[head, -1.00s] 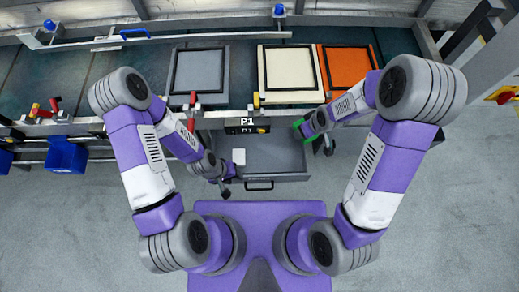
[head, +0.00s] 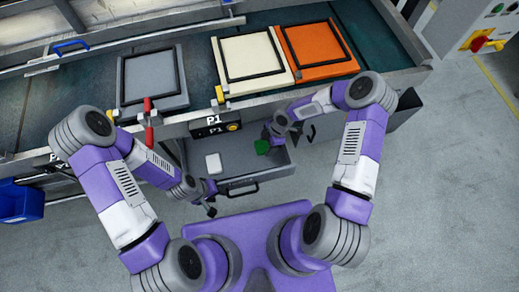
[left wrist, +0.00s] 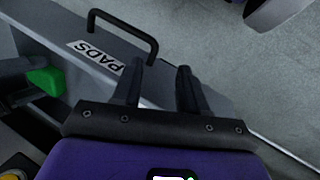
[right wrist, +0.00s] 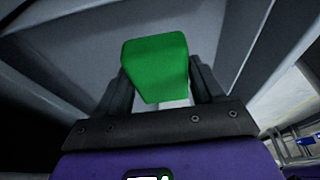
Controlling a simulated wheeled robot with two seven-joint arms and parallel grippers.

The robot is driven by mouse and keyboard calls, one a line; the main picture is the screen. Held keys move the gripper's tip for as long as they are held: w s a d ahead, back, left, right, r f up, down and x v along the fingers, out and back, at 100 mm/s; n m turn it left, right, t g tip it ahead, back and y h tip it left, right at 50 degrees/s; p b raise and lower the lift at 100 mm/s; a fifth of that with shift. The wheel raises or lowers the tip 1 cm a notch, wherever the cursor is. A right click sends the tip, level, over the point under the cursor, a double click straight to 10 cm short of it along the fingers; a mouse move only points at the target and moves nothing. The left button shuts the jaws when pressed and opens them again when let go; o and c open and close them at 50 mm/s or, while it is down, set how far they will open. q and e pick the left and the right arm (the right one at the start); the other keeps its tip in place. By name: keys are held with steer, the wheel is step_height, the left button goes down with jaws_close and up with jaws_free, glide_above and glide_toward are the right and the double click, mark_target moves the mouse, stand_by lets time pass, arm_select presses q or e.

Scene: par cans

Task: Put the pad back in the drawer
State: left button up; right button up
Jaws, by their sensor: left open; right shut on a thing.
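The green pad (head: 262,147) is between the fingers of my right gripper (head: 270,138), which is shut on it. The right wrist view also shows the green pad (right wrist: 155,66), over the grey drawer interior; whether it touches the floor I cannot tell. The drawer (head: 235,166) stands open below the bench, with a black handle (head: 240,190) on its front. The left wrist view shows the label PADS (left wrist: 95,56) on this front. My left gripper (head: 212,200) is open and empty near the handle; its fingers (left wrist: 158,75) are beside the front panel, apart from the handle (left wrist: 130,30).
A white block (head: 213,163) lies in the drawer's left part. On the bench above are a grey panel (head: 152,80), a cream panel (head: 252,60) and an orange panel (head: 318,52), with clamps at the edge. A blue bin (head: 20,203) hangs at left. The floor at right is clear.

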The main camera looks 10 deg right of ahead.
steer(key=shift+f+b, duration=0.7)
steer(key=shift+f, duration=1.8)
steer(key=shift+f, duration=0.1)
steer(key=o, duration=0.9)
steer(key=shift+o, duration=0.2)
steer(key=p+v, duration=0.4)
steer(key=v, duration=0.8)
steer(key=shift+s, duration=0.1)
